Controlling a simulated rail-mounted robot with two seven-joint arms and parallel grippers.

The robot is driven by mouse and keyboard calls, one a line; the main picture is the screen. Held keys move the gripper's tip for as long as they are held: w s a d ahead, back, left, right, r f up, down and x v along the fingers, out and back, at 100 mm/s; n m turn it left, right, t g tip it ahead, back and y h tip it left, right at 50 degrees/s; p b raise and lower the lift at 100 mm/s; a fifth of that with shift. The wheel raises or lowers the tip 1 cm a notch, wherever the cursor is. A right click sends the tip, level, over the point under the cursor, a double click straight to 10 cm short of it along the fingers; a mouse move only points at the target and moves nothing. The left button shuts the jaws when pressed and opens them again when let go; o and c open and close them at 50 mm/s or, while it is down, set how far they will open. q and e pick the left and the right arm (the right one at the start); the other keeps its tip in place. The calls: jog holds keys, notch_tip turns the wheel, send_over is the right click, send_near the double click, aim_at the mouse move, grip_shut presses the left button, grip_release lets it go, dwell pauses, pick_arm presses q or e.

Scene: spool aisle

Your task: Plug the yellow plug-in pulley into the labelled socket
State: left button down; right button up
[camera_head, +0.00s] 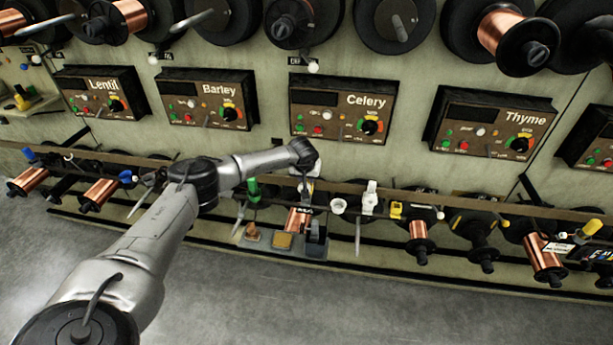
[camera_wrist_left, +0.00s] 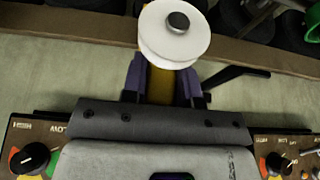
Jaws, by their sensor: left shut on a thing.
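My left gripper (camera_wrist_left: 162,84) is shut on the yellow stem of the yellow plug-in pulley (camera_wrist_left: 160,88) in the left wrist view. The pulley's white wheel (camera_wrist_left: 172,38) with a grey hub sticks out beyond the purple-grey fingers. In the head view my left arm reaches to the middle, in front of the long rail below the Celery panel (camera_head: 340,110). The fingers and the held pulley are too small and covered there to make out clearly. I cannot tell which socket is the labelled one. My right gripper is not in view.
Panels marked Lentil (camera_head: 100,92), Barley (camera_head: 208,98) and Thyme (camera_head: 493,124) line the wall, with large spools above. Copper spools and fittings hang along the rail, including a yellow one (camera_head: 396,210) and a white one (camera_head: 370,198). A small tray (camera_head: 258,246) sits below. The front floor is clear.

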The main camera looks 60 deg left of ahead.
pick_arm(q)
jog(key=shift+f+b, duration=0.4)
jog(key=shift+f, duration=0.5)
jog(key=c, duration=0.8)
grip_release()
jog(key=p+v, duration=0.5)
jog(key=v, duration=0.7)
jog(key=shift+r, duration=0.3)
jog(key=shift+s+d+r, duration=0.15)
jog(key=shift+r, duration=0.45)
